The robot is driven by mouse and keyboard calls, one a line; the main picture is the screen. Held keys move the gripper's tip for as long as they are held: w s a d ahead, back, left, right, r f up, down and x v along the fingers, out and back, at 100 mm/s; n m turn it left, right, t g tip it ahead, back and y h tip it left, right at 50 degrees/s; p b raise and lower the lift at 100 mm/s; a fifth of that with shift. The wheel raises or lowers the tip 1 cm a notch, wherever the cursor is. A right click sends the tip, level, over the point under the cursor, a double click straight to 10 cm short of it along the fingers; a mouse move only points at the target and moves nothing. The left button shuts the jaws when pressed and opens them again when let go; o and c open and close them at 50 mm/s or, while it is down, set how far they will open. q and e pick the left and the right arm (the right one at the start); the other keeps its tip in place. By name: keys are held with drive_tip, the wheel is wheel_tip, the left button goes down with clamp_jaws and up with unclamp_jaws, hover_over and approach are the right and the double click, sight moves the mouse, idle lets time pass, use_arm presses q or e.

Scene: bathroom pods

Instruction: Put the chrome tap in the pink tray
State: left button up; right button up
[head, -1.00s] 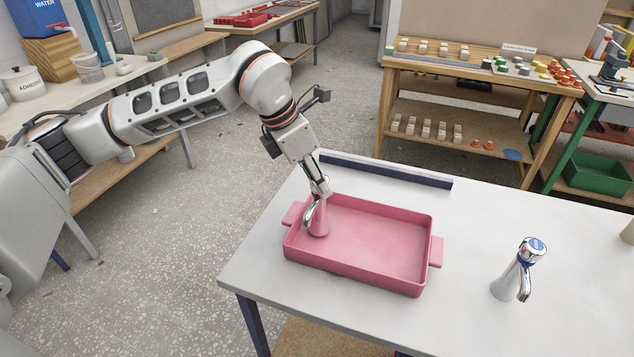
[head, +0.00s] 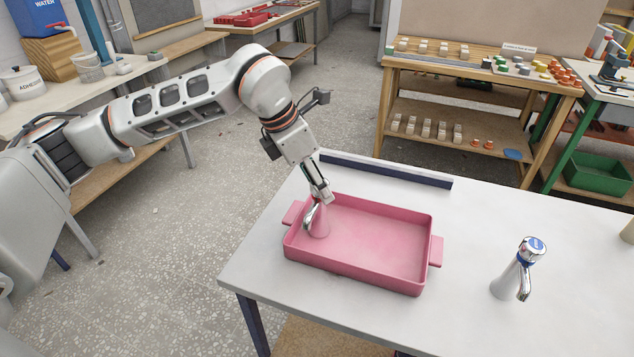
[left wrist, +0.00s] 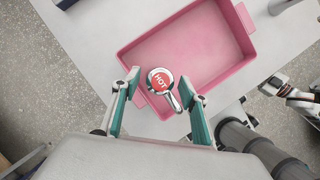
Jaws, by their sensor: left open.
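A chrome tap (head: 317,219) with a red HOT cap, seen in the left wrist view (left wrist: 160,80), stands upright inside the pink tray (head: 385,276), near its left end. Its body reflects the pink. My left gripper (head: 321,194) is just above the tap and covers its cap in the head view. In the left wrist view its green-padded fingers (left wrist: 161,105) are spread on either side of the tap, with gaps. The pink tray also shows in the left wrist view (left wrist: 205,8).
A second chrome tap (head: 512,278) with a blue cap stands on the white table (head: 470,215), right of the tray. A dark blue bar (head: 385,170) lies along the table's far edge. Shelves with small blocks (head: 470,95) stand beyond the table.

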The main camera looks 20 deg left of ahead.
use_arm(q)
drive_tip(key=v, duration=1.1)
drive_tip(key=shift+a+r, duration=0.15)
drive_tip(key=shift+r, duration=0.15)
drive_tip(key=shift+s, duration=0.2)
